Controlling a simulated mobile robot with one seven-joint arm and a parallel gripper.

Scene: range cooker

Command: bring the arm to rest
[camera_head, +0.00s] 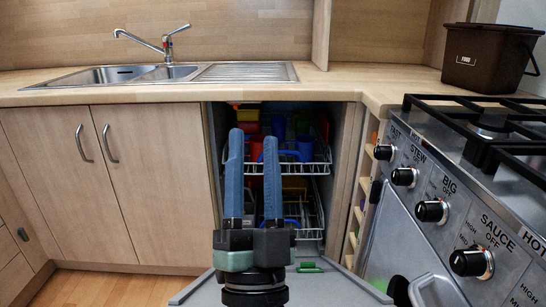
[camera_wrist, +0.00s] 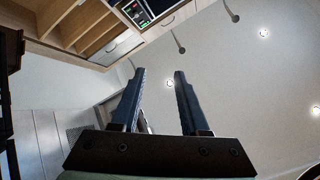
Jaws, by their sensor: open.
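My gripper (camera_head: 253,150) stands upright in the middle of the head view, its two blue fingers pointing up and parted. Nothing is between the fingers. It is in front of an open dishwasher (camera_head: 215,152) built in under the counter. In the wrist view my gripper (camera_wrist: 158,75) is also open and empty, and the camera looks up towards the ceiling (camera_wrist: 245,60).
The range cooker (camera_head: 455,190) with its knobs stands close on the right. The dishwasher door (camera_head: 325,288) is folded down low in front. Loaded racks (camera_head: 318,168) show inside. A sink (camera_head: 130,75) and a brown food bin (camera_head: 485,55) are on the counter.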

